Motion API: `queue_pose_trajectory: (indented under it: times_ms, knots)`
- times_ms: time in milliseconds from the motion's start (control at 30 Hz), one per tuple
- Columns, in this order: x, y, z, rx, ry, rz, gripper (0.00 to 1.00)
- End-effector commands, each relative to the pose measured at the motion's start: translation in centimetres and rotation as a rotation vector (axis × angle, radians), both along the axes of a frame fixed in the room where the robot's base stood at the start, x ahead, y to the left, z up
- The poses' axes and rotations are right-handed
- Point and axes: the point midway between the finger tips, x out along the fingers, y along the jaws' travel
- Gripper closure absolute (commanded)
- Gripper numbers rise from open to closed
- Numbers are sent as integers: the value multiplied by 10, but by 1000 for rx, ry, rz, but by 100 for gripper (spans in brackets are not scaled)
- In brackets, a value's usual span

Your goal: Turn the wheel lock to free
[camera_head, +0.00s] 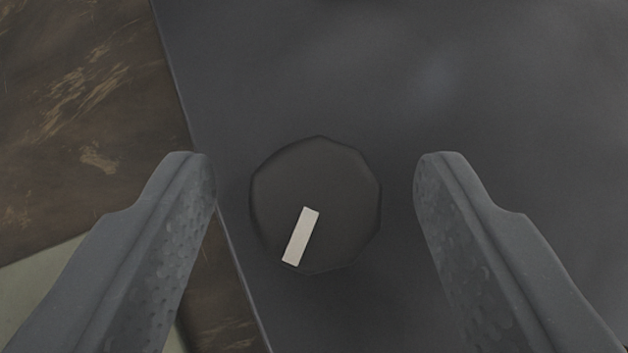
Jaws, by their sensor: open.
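The wheel lock appears as a dark, many-sided round knob (335,190) on a dark grey panel (480,90). A pale bar mark (300,237) on its face runs from near the middle to the lower left rim. My gripper (315,165) is open, with one finger on each side of the knob. Gaps show between both fingers and the knob, so neither finger appears to touch it. No lettering shows around the knob.
The panel's left edge (205,160) slants down past the left finger. Beyond it lies a worn brown surface (80,110), with a pale greenish patch (35,285) at the lower left. The panel to the right is bare.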

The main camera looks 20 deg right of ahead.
Motion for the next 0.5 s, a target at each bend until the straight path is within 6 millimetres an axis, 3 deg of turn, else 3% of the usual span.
queue_pose_trajectory:
  times_ms: [167, 300, 500]
  knots:
    - [0, 0, 0, 0, 0, 0, 49]
    - [0, 0, 0, 0, 1, -1, 88]
    - [0, 1, 0, 1, 2, 1, 91]
